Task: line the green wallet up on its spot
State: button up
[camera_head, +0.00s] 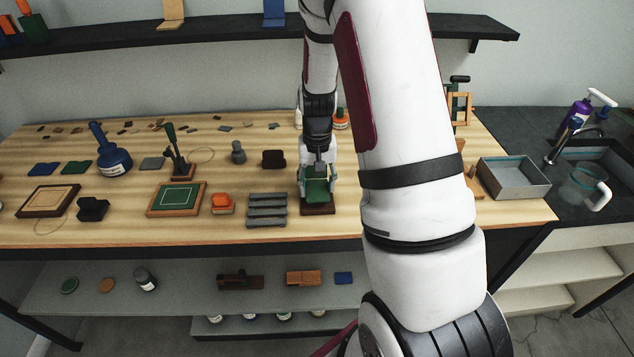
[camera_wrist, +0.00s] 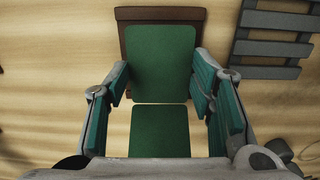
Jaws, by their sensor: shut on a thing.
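The green wallet shows in the wrist view as two flat green panels, a far one (camera_wrist: 160,62) and a near one, with a narrow pale line between them. My gripper (camera_wrist: 160,95) is shut on it, a finger at each side. The far panel lies over a dark brown wooden base (camera_wrist: 125,14), whose edges show around it. I cannot tell whether the panel touches the base. In the head view the wallet (camera_head: 317,190) is under my gripper (camera_head: 318,172), above the brown base (camera_head: 318,210); my gripper partly hides it.
A grey slatted rack (camera_head: 267,209) stands just left of the base. An orange block (camera_head: 222,203) and a green-topped wooden board (camera_head: 178,199) are farther left. A dark brown block (camera_head: 273,159) stands behind the rack. A grey tray (camera_head: 513,178) is at the right. The table's front edge is close.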

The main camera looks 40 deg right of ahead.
jog(key=shift+f, duration=0.9)
jog(key=o, duration=1.1)
jog(key=shift+c, duration=1.1)
jog(key=shift+r+p, duration=1)
jog(key=shift+r, duration=2.55)
